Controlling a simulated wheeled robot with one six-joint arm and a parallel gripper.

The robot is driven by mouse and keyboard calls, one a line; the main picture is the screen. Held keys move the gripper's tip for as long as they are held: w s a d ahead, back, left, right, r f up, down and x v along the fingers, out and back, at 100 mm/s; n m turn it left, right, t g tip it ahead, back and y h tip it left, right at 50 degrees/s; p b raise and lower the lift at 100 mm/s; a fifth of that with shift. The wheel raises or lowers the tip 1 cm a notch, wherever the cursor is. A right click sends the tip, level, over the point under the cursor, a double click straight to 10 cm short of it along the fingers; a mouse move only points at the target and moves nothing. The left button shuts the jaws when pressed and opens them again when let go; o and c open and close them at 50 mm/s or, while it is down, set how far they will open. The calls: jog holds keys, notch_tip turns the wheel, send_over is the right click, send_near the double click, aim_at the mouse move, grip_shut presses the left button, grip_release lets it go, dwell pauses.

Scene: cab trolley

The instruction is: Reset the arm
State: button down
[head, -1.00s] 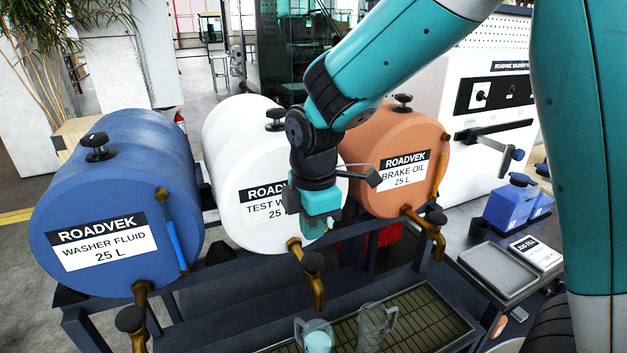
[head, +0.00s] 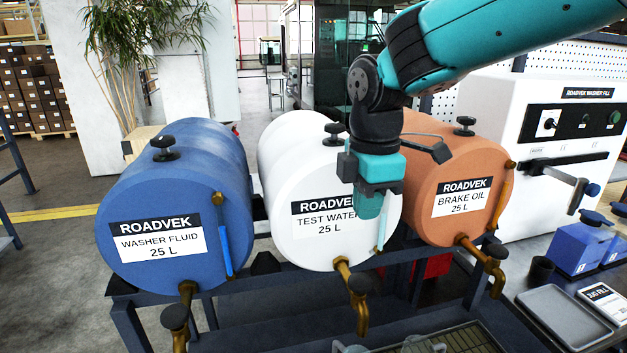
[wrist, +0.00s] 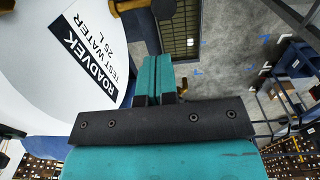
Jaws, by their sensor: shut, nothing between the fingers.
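My gripper (head: 369,207) hangs from my teal and black arm, in front of the white test water drum (head: 290,165) in the head view. Its fingers point down and are shut with nothing between them. In the wrist view my gripper (wrist: 158,95) shows as two teal fingers pressed together. The white drum (wrist: 40,90) with its label fills the left of that view. I cannot tell the exact gap between gripper and drum.
A blue washer fluid drum (head: 170,200) stands left and an orange brake oil drum (head: 440,160) right, each with a brass tap. A white washer fill cabinet (head: 490,110), grey tray (head: 563,318) and blue containers (head: 580,247) are at right. Jugs (head: 415,344) show at the bottom edge.

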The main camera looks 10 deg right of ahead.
jog(key=s+a+f+m+y+b, duration=0.2)
jog(key=s+f+m+b, duration=0.1)
jog(key=s, duration=0.6)
jog(key=s+a+f+m+y+b, duration=0.2)
jog(key=s+f+m+b, duration=0.2)
jog(key=s+f+m, duration=0.2)
jog(key=s+m, duration=0.2)
jog(key=s, duration=0.1)
jog(key=shift+s, duration=0.4)
jog(key=shift+a, duration=0.1)
dwell(1.4)
